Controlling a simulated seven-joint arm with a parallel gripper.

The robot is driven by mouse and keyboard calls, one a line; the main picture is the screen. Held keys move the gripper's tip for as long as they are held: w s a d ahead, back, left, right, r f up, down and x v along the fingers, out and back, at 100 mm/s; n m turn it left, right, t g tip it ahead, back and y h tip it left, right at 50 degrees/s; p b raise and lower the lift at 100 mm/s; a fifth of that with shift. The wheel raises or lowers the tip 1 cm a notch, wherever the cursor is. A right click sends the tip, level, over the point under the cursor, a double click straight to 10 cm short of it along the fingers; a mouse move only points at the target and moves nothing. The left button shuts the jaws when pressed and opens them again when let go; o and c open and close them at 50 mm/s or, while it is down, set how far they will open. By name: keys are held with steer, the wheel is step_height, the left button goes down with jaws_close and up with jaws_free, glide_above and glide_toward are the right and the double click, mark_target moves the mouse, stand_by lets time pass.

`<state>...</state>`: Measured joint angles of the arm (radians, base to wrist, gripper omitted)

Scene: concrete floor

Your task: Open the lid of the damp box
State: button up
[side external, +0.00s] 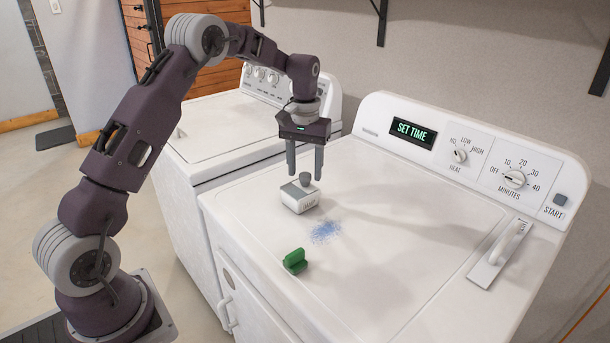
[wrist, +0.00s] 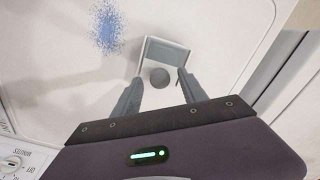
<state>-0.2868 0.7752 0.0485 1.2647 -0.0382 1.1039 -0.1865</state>
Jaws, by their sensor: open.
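The damp box (side external: 299,199) is a small white box with a grey knob (side external: 305,179) on its lid. It stands on the dryer top near the left edge, and its front label is too small to read surely. The lid appears closed. My gripper (side external: 305,174) is above the box, pointing down, with its two grey fingers apart and the knob below and between them. In the wrist view the box (wrist: 163,50) and its round knob (wrist: 159,77) show between the open fingertips (wrist: 158,78). I cannot tell whether a finger touches the knob.
The white dryer top (side external: 400,240) has a patch of blue specks (side external: 325,232) beside the box and a green object (side external: 295,261) near the front edge. A control panel (side external: 470,150) rises at the back. A white handle (side external: 502,247) lies at right. The middle is clear.

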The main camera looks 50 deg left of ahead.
step_height(320, 180, down, 2)
steer(key=shift+f, duration=0.15)
jaws_close()
stand_by(1.4)
